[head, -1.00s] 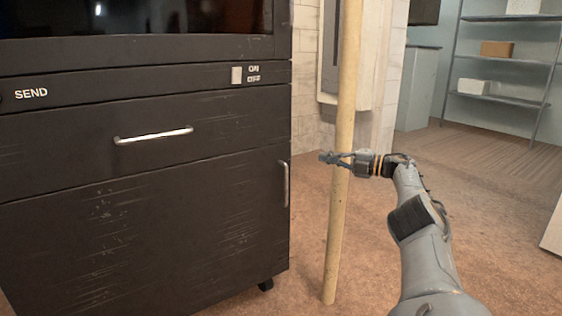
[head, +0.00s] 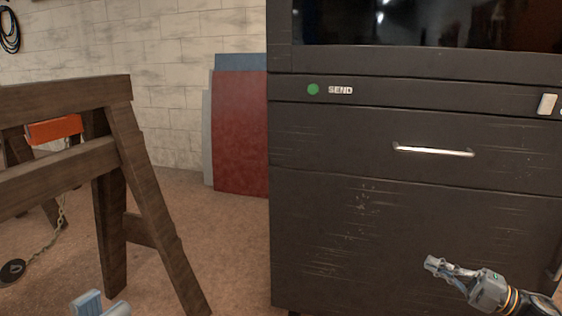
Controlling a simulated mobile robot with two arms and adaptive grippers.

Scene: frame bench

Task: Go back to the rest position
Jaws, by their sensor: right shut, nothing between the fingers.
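My right gripper (head: 436,264) is at the lower right of the head view, in front of the black cabinet's lower door. Its fingers are shut with nothing between them, and they point left.
A wooden trestle (head: 150,190) stands at left, with an orange piece (head: 54,130). Red and blue panels (head: 240,135) lean on the wall. Floor shows between trestle and cabinet.

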